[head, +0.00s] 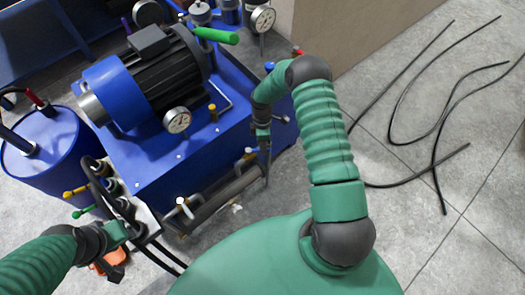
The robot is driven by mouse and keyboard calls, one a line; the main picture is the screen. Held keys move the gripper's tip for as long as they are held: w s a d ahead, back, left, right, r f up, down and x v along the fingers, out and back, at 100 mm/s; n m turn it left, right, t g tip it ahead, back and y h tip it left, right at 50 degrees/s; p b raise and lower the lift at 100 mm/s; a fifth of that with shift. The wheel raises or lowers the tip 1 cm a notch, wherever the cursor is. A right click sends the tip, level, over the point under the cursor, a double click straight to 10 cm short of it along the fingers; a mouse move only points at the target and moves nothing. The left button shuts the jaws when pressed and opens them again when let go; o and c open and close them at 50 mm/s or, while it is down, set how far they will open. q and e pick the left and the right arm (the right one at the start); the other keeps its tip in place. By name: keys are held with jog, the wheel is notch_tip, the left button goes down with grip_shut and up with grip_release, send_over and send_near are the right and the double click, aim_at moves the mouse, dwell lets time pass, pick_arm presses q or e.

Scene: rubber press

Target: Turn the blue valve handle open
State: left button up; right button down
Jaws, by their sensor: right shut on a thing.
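A small blue handle end (270,66) shows at the back right of the blue press unit (150,180), just left of my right arm's dark elbow. My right gripper (266,165) points down at the front right corner of the unit, beside the dark horizontal cylinder. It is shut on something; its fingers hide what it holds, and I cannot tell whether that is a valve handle. My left gripper (116,268) is at the lower left, below the hose manifold, near an orange-red item (108,265). I cannot tell whether its fingers are open.
A black motor (160,75) and pressure gauges (177,120) sit on the unit. A blue drum (45,155) stands at left. Yellow (75,193) and green (83,212) levers stick out by black hoses. Loose black hoses (400,140) lie on the otherwise clear floor at right.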

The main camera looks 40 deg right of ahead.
jog(key=shift+w+d+n+h+b, duration=0.2)
jog(key=shift+w+n+b, duration=0.25)
jog(key=shift+n, duration=0.55)
jog(key=shift+w+d+n+h+b, duration=0.25)
jog(key=shift+w+n, duration=0.4)
jog(key=shift+n, duration=0.35)
jog(key=c, duration=1.4)
grip_release()
jog(key=w+r, duration=0.1)
jog(key=r, duration=0.4)
jog(key=w+r+p, duration=0.1)
jog(key=r, duration=0.5)
jog(key=w+r, duration=0.1)
jog(key=r, duration=0.4)
jog(key=shift+w+d+r, duration=0.2)
jog(key=shift+d, duration=0.05)
